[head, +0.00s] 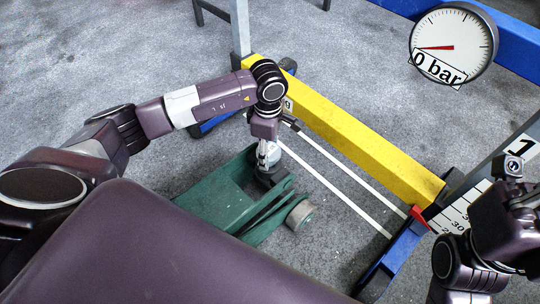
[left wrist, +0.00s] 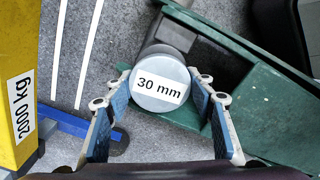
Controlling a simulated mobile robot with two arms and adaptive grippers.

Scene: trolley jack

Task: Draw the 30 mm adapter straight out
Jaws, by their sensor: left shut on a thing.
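The 30 mm adapter (left wrist: 160,84) is a round grey piece with a white "30 mm" label, seen end-on in the left wrist view. It sits at the dark saddle end of the green trolley jack (head: 218,203); whether it is still seated there cannot be told. My left gripper (head: 267,160) points down over the jack. In the left wrist view its blue-padded fingers stand on both sides of the adapter, shut on it. In the head view the gripper mostly hides the adapter. My right gripper (head: 515,205) is at the right edge, its fingers unclear.
A yellow beam (head: 345,130), labelled 2000 kg in the left wrist view, runs beside the jack on a blue frame (head: 390,262). A gauge (head: 453,46) reading 0 bar hangs upper right. A scale with a red pointer (head: 420,216) stands right. White lines mark the grey floor.

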